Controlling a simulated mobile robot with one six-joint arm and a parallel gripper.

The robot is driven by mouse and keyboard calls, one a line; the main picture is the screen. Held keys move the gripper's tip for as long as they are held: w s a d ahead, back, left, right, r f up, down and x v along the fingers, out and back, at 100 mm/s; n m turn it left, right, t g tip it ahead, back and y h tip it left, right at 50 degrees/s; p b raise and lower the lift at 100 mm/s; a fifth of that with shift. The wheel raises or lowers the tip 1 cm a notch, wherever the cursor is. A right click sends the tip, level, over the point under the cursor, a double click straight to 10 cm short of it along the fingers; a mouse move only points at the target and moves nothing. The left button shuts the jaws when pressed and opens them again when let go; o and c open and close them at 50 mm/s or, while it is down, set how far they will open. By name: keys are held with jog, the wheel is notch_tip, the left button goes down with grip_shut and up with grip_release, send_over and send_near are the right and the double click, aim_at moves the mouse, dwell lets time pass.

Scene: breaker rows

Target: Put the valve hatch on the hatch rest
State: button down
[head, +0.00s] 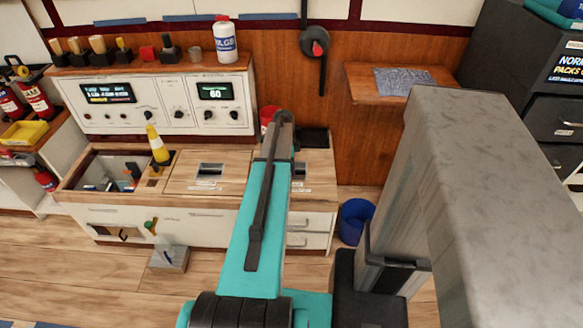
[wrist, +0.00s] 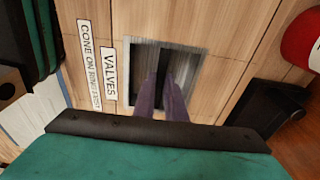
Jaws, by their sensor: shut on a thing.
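The valve hatch (wrist: 200,28) is a light wood panel with a square, metal-rimmed recessed grip and a label reading VALVES. In the head view the hatch (head: 318,173) shows only in part, beside my teal forearm on the bench top. My gripper (wrist: 160,97) has both fingers down in the recess, close together and shut on the hatch's grip. The hatch looks level with the wood around it; I cannot tell if it is raised. My fingertips are hidden in the head view. No label marks the hatch rest; the wall shelf (head: 360,82) with a grey mat may be it.
A second hatch (head: 235,165) lies left of my arm. Left of it is an open compartment (head: 68,187) with a yellow-and-white cone (head: 158,146) at its right edge. A black box (wrist: 262,112) and a red container (wrist: 303,40) stand close right of the hatch.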

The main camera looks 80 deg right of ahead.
jog(key=shift+f, duration=0.95)
jog(key=c, duration=1.8)
grip_release()
jog(key=shift+f, duration=0.15)
jog(key=shift+w+a+r, duration=0.1)
jog(key=shift+w+r, duration=0.15)
jog(key=shift+r, duration=1.8)
jog(key=shift+w+d+r, duration=0.1)
jog(key=shift+w+r, duration=0.15)
jog(key=shift+r, duration=1.75)
jog(key=shift+w+a+r, duration=0.1)
jog(key=shift+w+r, duration=0.15)
jog(key=shift+r, duration=1.8)
